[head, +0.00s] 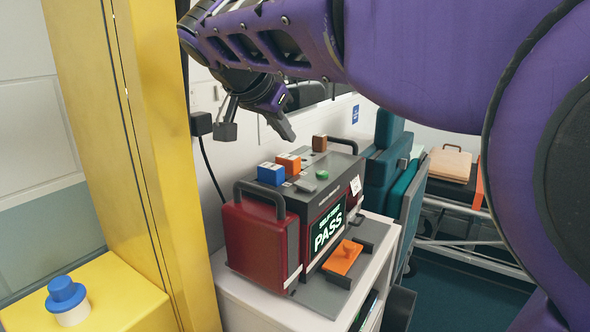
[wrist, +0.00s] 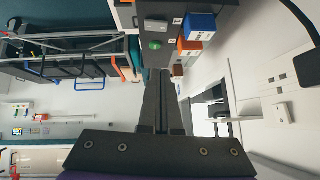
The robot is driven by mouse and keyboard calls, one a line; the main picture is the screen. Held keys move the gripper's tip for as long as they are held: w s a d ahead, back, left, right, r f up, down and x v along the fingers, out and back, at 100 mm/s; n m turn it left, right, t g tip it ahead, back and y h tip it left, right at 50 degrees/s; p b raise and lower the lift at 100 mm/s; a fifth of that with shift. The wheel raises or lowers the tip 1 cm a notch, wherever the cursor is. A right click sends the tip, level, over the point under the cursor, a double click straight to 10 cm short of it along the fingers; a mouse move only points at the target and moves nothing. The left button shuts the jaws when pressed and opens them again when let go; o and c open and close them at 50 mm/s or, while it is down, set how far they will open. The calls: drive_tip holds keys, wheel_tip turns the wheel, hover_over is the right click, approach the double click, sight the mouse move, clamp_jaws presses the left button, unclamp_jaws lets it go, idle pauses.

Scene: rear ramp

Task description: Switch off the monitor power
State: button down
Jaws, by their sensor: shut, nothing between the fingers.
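The monitor (head: 250,238) is a dark red and grey case with black handles, on a white cabinet. Its lit screen (head: 328,230) reads "SELF TEST PASS". On its top are a green round button (head: 322,175) and a small grey control (head: 305,186). A blue block (head: 271,174), an orange block (head: 288,162) and a brown block (head: 320,143) stand behind them. My gripper (head: 286,132) is shut and empty, above and apart from the monitor's top. In the wrist view its fingers (wrist: 162,80) are together, with the green button (wrist: 155,44) beyond their tips.
An orange piece (head: 344,257) lies on a grey plate before the screen. A yellow post (head: 155,150) and a yellow box with a blue-topped knob (head: 66,294) stand at left. A black cable (head: 211,170) hangs on the wall. A stretcher (head: 452,165) stands at right.

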drive_tip(key=shift+s+a, duration=0.1)
hover_over(298, 185)
drive_tip(key=f, duration=0.7)
drive_tip(key=shift+d+f+b, duration=0.15)
drive_tip(key=shift+d+b, duration=0.2)
drive_tip(key=shift+a+f, duration=0.2)
drive_tip(key=shift+f, duration=1.05)
drive_tip(key=shift+f+b, duration=0.3)
drive_tip(key=shift+f, duration=0.3)
drive_tip(key=shift+a, duration=0.1)
